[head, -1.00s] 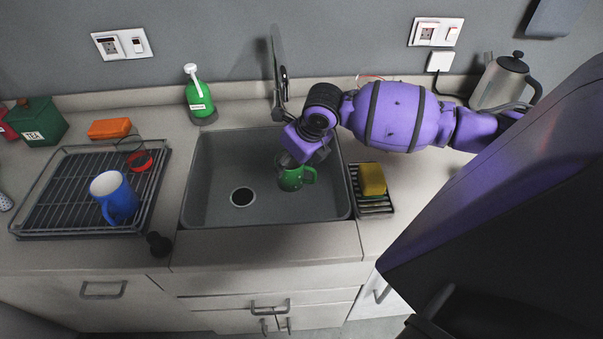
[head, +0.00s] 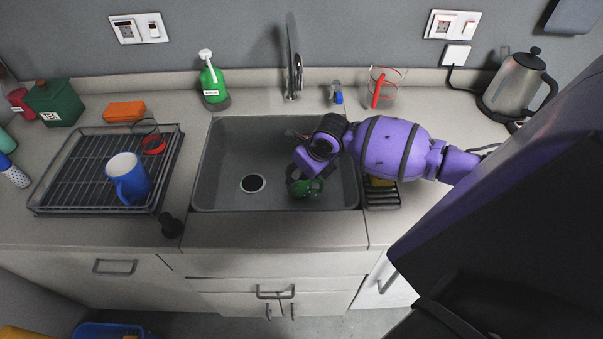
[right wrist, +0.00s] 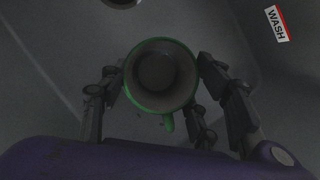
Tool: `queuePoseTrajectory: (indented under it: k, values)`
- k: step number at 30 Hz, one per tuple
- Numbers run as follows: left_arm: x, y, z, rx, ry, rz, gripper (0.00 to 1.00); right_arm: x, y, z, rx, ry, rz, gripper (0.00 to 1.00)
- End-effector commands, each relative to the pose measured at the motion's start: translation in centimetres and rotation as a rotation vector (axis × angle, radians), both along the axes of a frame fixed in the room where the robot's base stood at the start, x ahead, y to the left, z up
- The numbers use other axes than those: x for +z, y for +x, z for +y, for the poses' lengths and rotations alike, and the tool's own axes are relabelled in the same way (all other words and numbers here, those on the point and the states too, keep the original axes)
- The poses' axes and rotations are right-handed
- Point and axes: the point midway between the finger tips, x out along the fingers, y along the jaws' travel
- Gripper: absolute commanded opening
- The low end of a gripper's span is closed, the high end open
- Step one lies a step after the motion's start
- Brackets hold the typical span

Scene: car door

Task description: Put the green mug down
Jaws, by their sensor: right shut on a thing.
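The green mug (head: 305,188) is in the right part of the grey sink (head: 225,190). In the right wrist view the mug (right wrist: 162,78) shows its open top and dark inside, with its handle toward the bottom of the picture. My right gripper (head: 312,172) reaches down into the sink from the right and is shut on the mug. In the right wrist view its fingers (right wrist: 160,92) lie on both sides of the mug. Whether the mug's base touches the sink floor is hard to tell. My left gripper is not in view.
A drying rack (head: 85,190) with a blue mug (head: 128,180) stands left of the sink. The faucet (head: 293,65) and a green soap bottle (head: 213,85) are behind it. A measuring cup (head: 383,88) and kettle (head: 515,85) stand at the right. The sink's left half is clear.

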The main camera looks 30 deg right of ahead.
Motion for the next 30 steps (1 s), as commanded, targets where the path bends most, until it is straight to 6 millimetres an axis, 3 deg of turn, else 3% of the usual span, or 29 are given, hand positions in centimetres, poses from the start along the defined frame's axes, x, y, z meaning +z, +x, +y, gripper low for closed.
queuePoseTrajectory:
  k: [6, 7, 11, 22, 26, 30]
  values:
    - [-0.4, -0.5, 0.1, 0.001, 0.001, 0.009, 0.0, -0.6, -0.1, 0.0, 0.0, 0.0, 0.003, 0.22]
    - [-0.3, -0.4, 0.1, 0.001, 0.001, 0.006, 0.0, -0.6, -0.1, 0.0, -0.001, 0.001, 0.003, 0.59]
    - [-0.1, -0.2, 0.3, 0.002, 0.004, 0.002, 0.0, -0.4, -0.1, 0.0, -0.001, 0.001, 0.002, 0.76]
    - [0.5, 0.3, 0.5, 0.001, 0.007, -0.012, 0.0, 0.1, 0.0, 0.0, -0.001, 0.001, -0.002, 0.76]
    - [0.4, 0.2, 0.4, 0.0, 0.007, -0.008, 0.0, 1.4, -0.4, -0.3, 0.001, -0.003, -0.003, 0.76]
    - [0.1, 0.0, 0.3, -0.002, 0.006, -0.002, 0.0, 4.1, -1.5, -0.5, 0.003, -0.005, -0.003, 0.76]
